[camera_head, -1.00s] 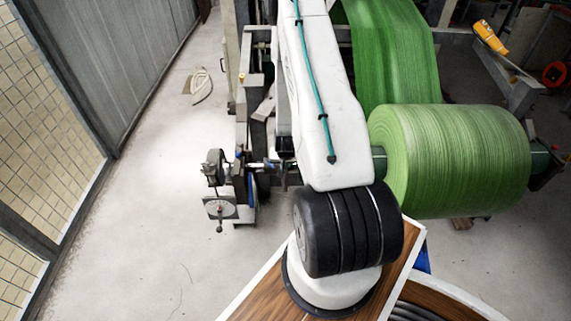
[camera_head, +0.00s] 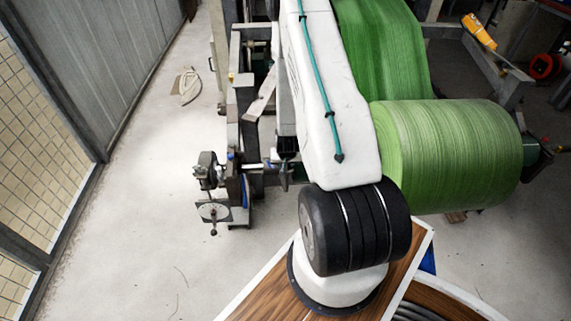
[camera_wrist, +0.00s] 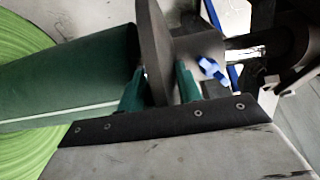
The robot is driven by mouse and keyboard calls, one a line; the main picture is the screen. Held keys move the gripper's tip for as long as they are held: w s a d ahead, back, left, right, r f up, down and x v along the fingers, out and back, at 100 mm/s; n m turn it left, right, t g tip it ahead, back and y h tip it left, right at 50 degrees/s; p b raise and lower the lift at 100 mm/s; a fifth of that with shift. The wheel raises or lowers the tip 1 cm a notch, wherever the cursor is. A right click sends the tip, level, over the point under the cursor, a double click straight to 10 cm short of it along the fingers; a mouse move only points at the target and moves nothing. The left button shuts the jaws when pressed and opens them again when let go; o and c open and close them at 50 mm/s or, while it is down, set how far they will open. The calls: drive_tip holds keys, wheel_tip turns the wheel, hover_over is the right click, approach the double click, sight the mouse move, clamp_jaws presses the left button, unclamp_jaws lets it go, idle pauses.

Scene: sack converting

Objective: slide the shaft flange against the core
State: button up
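The green roll (camera_head: 450,155) hangs in the machine at the right of the head view. Its edge (camera_wrist: 18,45) and the dark green core (camera_wrist: 75,85) fill the left of the wrist view. The shaft flange (camera_wrist: 154,45), a dark disc seen nearly edge-on, stands close to the core's end; whether they touch I cannot tell. My gripper (camera_wrist: 158,85) has one teal finger on each side of the disc's lower edge. A small gap shows beside the left finger, so it looks open around the flange. My arm hides the flange and gripper in the head view.
A blue wing knob (camera_wrist: 212,68) sits right of the flange. A bearing stand (camera_head: 212,190) is at the machine's left end. The frame (camera_head: 240,100) rises behind my arm. Clear floor (camera_head: 130,220) lies left, up to a panelled fence (camera_head: 45,160).

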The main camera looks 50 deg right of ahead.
drive_tip(key=v, duration=0.7)
drive_tip(key=shift+s+a+r, duration=0.1)
drive_tip(key=shift+a+r, duration=0.05)
drive_tip(key=shift+r, duration=0.15)
drive_tip(key=shift+c, duration=0.3)
